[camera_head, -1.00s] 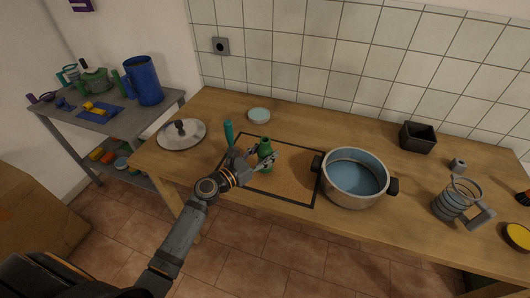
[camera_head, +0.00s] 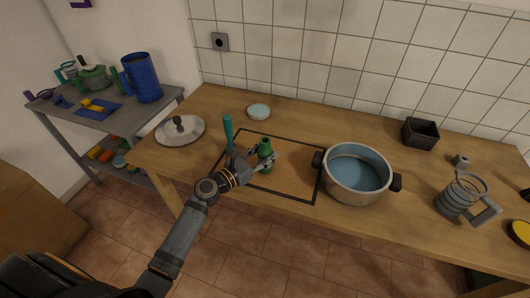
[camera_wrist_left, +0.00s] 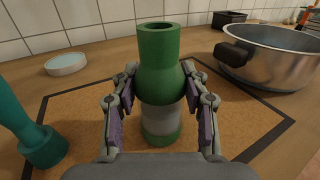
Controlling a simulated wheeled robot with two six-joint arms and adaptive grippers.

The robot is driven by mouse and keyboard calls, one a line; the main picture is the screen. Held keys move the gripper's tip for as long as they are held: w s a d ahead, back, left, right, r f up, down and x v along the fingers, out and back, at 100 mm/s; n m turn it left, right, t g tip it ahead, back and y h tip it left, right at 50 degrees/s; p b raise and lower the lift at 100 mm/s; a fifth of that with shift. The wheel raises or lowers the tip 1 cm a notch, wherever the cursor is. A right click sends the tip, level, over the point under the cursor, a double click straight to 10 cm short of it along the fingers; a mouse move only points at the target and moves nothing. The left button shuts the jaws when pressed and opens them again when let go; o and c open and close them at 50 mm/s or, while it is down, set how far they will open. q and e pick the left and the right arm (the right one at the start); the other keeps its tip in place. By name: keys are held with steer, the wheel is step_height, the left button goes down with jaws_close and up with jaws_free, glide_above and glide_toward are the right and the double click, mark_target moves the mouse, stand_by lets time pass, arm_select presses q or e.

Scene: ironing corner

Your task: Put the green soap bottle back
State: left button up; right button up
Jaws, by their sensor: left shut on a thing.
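The green soap bottle (camera_head: 265,148) stands upright on a brown mat with a dark border (camera_head: 294,190). It also shows in the left wrist view (camera_wrist_left: 158,62), with a grey band around its lower part. My left gripper (camera_head: 264,160) is shut on the bottle, one finger on each side of it, as the left wrist view (camera_wrist_left: 160,108) shows. The bottle's base appears to be at the mat, but I cannot tell whether it touches. My right gripper is not in view.
A teal upright object (camera_head: 228,130) stands on the mat just left of the bottle. A pot lid (camera_head: 190,133) and a pale round dish (camera_head: 259,111) lie behind and left. A side shelf (camera_head: 72,119) holds a blue jug (camera_head: 148,82).

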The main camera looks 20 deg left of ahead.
mark_target(259, 158)
arm_select(q)
steer(key=shift+f, duration=0.15)
steer(key=o, duration=1.5)
steer(key=shift+f, duration=0.1)
steer(key=shift+s+a, duration=0.1)
steer(key=shift+s, duration=0.05)
steer(key=v, duration=0.7)
steer(key=shift+s, duration=0.1)
